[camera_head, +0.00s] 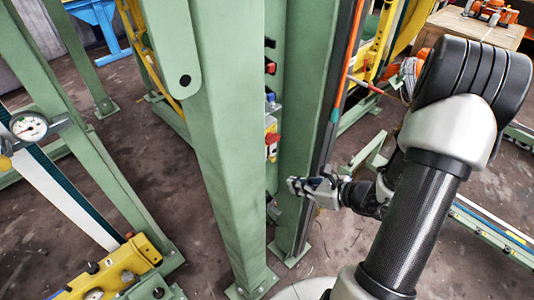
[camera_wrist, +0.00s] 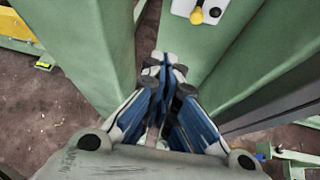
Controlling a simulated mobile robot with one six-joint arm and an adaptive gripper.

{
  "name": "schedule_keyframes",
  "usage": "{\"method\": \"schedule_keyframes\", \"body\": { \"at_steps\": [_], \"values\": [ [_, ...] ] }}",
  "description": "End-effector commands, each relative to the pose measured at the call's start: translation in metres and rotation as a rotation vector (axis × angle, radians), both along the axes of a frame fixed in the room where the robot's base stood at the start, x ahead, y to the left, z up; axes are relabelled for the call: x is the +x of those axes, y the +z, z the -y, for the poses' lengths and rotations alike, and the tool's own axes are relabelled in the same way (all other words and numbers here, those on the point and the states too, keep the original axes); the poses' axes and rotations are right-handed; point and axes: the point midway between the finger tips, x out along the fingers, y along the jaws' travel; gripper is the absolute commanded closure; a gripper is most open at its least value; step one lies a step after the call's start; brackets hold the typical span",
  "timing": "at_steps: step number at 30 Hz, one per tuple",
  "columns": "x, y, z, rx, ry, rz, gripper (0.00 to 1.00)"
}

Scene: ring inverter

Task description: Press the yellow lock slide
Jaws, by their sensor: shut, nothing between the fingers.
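A small yellow piece (camera_wrist: 197,16) sits on a white plate (camera_wrist: 182,8) at the top of the wrist view, beside a round black knob (camera_wrist: 214,12). I cannot tell for sure that this yellow piece is the lock slide. In the head view, small red, yellow and white fittings (camera_head: 271,142) show in the gap between two green posts, partly hidden by the nearer post. My gripper (camera_head: 292,184) is just below these fittings, with its fingers pointing left. In the wrist view, my gripper (camera_wrist: 166,62) is shut and empty, apart from the yellow piece and below it in the picture.
A wide green post (camera_head: 225,170) stands left of my gripper, and another green post (camera_head: 303,110) rises behind it. An orange and dark rail (camera_head: 337,100) runs along that post. A yellow unit (camera_head: 110,272) and a gauge (camera_head: 29,126) are at left. Brown floor is open between the frames.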

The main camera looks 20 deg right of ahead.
Motion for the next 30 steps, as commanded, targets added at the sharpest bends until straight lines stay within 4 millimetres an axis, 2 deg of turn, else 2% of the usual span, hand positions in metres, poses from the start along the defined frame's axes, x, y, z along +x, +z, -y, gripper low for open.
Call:
{"method": "schedule_keyframes", "body": {
  "at_steps": [3,6,19,23,30],
  "values": [
    [-0.004,-0.013,0.018,0.048,-0.102,-0.027,1.00],
    [-0.005,-0.018,0.024,0.063,-0.137,-0.035,1.00],
    [-0.002,-0.022,0.023,0.065,-0.141,-0.035,1.00],
    [0.010,-0.031,0.017,0.066,-0.137,-0.036,1.00],
    [0.050,-0.058,-0.001,0.065,-0.135,-0.036,1.00]
  ]
}}
